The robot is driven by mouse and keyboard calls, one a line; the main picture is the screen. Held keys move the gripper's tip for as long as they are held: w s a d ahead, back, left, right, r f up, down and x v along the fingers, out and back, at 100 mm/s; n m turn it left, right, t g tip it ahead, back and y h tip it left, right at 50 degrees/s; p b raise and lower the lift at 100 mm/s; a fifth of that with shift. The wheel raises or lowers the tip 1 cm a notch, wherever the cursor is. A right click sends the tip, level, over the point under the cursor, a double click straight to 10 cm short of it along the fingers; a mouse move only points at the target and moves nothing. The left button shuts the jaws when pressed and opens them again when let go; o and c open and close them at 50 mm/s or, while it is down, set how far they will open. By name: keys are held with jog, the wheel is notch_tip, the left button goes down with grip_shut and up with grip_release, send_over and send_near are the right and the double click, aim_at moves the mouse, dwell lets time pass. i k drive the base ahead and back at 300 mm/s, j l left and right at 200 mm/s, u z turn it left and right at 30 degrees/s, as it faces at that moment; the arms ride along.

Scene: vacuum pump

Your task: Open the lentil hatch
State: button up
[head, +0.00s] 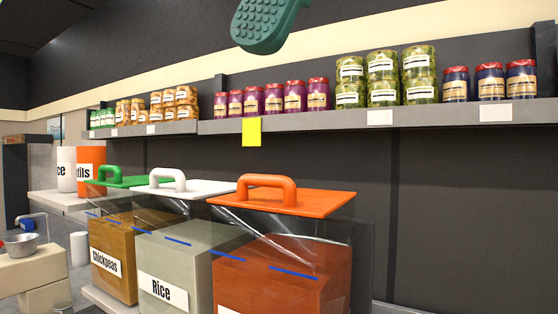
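The lentil hatch appears to be the orange lid (325,201) with a thick orange handle (266,190), at the centre right in the head view. It lies flat and closed on a clear-walled bin (362,240) with red-brown contents (285,275). This bin's label is cut off at the bottom edge, so its word cannot be read. A teal, studded pad at the top edge looks like part of my gripper (264,28). It shows above the orange handle in the picture, apart from it. The rest of the gripper is out of frame, so its opening is hidden.
A white-lidded rice bin (160,287) and a green-lidded chickpeas bin (105,262) stand to the left. A shelf (330,120) with several jars runs behind and above. A yellow note (251,132) hangs from its edge. The wall right of the bins is bare.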

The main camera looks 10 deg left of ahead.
aim_at(277, 194)
jog(key=i, duration=0.9)
